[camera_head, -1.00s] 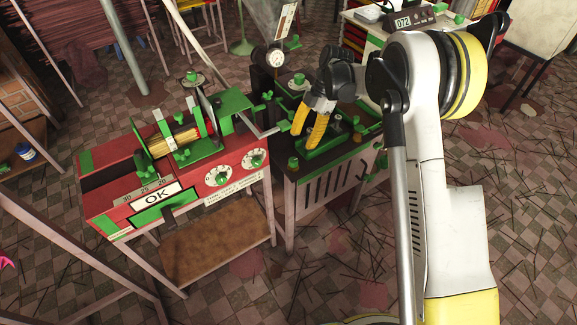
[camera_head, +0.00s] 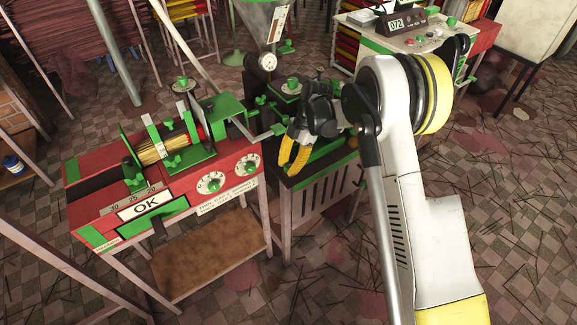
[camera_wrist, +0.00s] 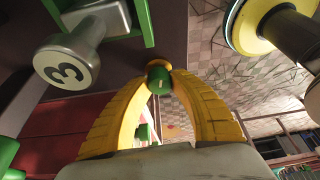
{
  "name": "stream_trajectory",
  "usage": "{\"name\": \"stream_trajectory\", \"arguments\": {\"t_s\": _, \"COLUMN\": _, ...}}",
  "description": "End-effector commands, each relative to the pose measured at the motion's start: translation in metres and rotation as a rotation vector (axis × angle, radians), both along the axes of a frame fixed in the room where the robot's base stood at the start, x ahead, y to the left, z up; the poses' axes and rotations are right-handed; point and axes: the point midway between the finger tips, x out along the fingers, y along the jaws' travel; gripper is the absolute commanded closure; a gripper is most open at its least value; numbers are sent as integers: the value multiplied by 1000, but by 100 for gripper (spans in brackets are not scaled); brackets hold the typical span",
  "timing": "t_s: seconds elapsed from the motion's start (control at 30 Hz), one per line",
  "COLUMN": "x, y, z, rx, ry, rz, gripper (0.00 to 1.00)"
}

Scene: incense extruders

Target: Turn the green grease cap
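In the wrist view a small green cap (camera_wrist: 158,79) sits between the tips of my yellow fingers. My gripper (camera_wrist: 159,70) has its fingertips drawn together around it, apparently touching its sides. In the head view my gripper (camera_head: 291,160) reaches down at the near left corner of the dark slatted machine (camera_head: 318,196). There the cap is hidden by the fingers. I cannot tell whether the cap has turned.
A metal cylinder marked 3 (camera_wrist: 70,66) is close at left in the wrist view. The red bench (camera_head: 92,193) with dials and an OK sign stands left of the machine. A pressure gauge (camera_head: 267,62) rises behind it. The tiled floor at right is mostly open.

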Motion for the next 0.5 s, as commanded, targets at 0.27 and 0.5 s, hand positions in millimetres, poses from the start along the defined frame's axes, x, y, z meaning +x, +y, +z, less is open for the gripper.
{"name": "stream_trajectory", "arguments": {"t_s": 0.27, "x": 0, "y": 0, "z": 0, "rx": 0, "ry": 0, "rz": 0, "gripper": 100}}
{"name": "stream_trajectory", "arguments": {"t_s": 0.5, "x": 0, "y": 0, "z": 0, "rx": 0, "ry": 0, "rz": -35, "gripper": 100}}
